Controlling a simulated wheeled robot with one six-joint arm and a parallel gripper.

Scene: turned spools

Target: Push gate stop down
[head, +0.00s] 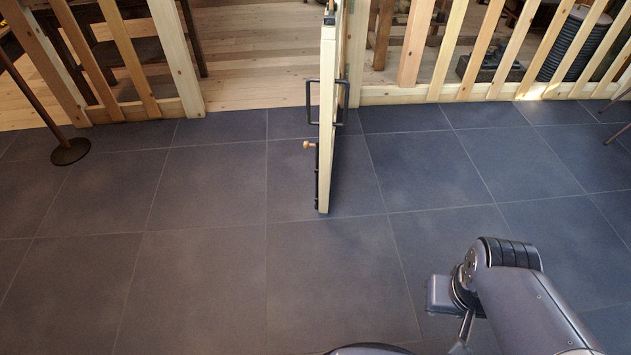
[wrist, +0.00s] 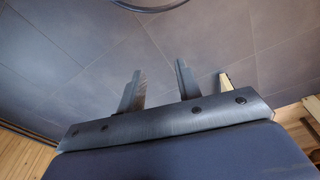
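The gate (head: 328,120) is a pale wooden panel swung open toward me and seen almost edge-on in the head view. The gate stop (head: 317,178) is a black upright rod on the gate's left face, with a small wooden knob (head: 309,145) sticking out to the left near its top. I cannot tell whether its lower end touches the floor. My gripper (wrist: 159,66) shows in the wrist view with its two fingers apart and nothing between them. In the head view my arm is at the lower right, well away from the stop; the fingers are not clear there.
Black handles (head: 311,93) stick out from the gate. Slatted wooden fencing (head: 430,94) runs along both sides of the opening. A dark stand with a round base (head: 70,151) is at the left. The tiled floor (head: 200,280) in front is clear.

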